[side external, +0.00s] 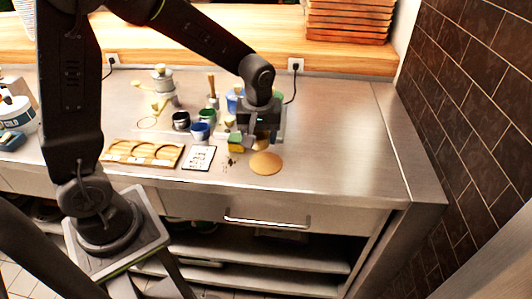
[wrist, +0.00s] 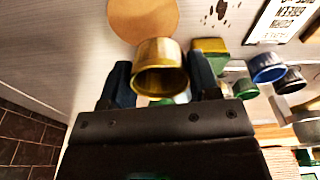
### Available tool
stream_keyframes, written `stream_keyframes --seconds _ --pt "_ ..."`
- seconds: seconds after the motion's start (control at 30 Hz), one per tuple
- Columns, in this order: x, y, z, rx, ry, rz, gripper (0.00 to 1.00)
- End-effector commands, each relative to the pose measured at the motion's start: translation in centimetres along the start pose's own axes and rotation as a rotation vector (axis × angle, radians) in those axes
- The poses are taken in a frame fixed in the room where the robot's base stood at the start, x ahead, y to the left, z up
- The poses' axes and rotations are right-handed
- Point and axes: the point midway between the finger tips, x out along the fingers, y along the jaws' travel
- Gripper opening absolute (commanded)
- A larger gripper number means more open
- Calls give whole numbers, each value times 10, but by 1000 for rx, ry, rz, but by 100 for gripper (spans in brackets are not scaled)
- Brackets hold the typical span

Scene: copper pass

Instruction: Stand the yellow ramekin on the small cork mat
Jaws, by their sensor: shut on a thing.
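The yellow ramekin (wrist: 160,70) is between the two fingers of my gripper (wrist: 158,82) in the wrist view, with its open rim showing. My gripper is shut on it. In the side view my gripper (side external: 261,137) is low over the counter, just behind the round cork mat (side external: 266,163), and the ramekin is mostly hidden there. The mat is flat, tan and bare; it also shows in the wrist view (wrist: 143,18), beyond the ramekin. I cannot tell how high the ramekin is above the counter.
A yellow and green sponge (side external: 235,143) lies close to my gripper's left. A printed card (side external: 199,158), a wooden mould tray (side external: 143,153), a blue cup (side external: 200,131) and a black cup (side external: 181,121) stand farther left. The steel counter (side external: 335,150) is clear on the right.

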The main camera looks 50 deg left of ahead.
Motion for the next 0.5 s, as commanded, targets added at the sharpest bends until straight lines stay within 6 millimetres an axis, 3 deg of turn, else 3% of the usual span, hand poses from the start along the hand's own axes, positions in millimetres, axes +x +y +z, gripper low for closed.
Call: stream_keyframes --seconds 0.17,0.5 --pt "10 16 9 1 0 -1 32" --pt "48 17 14 -1 -2 -2 32"
